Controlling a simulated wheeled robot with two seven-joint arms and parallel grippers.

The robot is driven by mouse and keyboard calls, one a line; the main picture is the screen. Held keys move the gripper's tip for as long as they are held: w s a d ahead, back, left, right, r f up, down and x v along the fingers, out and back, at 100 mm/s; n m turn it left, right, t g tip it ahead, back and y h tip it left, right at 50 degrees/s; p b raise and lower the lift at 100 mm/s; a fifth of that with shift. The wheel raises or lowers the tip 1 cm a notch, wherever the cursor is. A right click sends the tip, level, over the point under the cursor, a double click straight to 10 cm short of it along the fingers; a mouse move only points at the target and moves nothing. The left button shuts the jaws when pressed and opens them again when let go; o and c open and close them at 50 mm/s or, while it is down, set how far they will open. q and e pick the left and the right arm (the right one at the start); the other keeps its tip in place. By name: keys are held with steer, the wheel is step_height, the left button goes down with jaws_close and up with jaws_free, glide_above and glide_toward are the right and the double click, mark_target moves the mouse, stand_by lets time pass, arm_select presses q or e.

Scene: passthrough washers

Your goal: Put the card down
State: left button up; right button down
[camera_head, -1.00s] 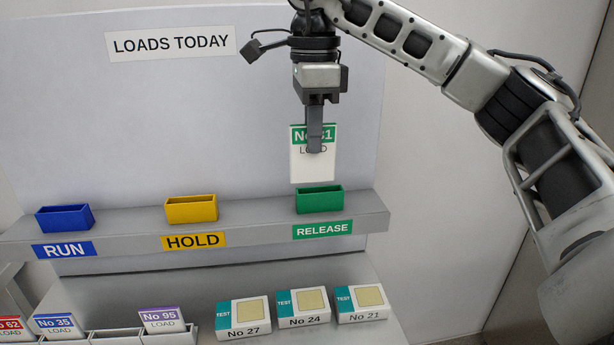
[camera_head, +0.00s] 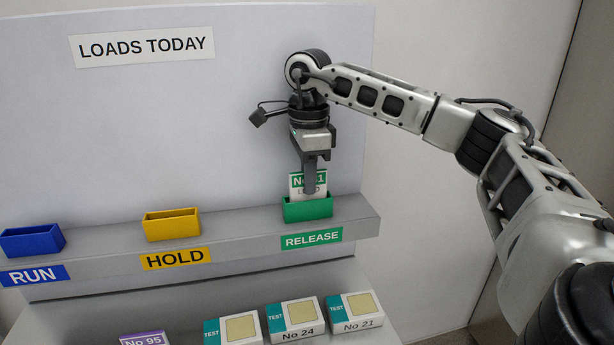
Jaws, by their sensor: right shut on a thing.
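The card (camera_head: 297,186) is white with a green band at its top. A gripper finger covers part of its number, and the word LOAD shows below. Its lower part is hidden inside the green holder (camera_head: 307,210) above the RELEASE label. My right gripper (camera_head: 309,186) points down from above and is shut on the card's upper part. The card stands upright. Whether it touches the holder's bottom cannot be seen. My left gripper is not in view.
A yellow holder (camera_head: 172,226) over HOLD and a blue holder (camera_head: 32,241) over RUN stand empty on the same grey shelf (camera_head: 240,228). Below are several TEST boxes (camera_head: 296,318) and a purple-banded No 95 card (camera_head: 143,339). A LOADS TODAY sign (camera_head: 143,47) is on the back panel.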

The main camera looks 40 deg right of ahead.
steer(key=shift+f, duration=0.25)
steer(key=c, duration=1.6)
jaws_free()
steer(key=shift+r, duration=0.1)
steer(key=shift+o, duration=0.2)
step_height(320, 180, up, 12)
steer(key=shift+r, duration=0.2)
steer(key=shift+a+f, duration=0.1)
steer(key=shift+f, duration=0.05)
steer(key=shift+f, duration=5.1)
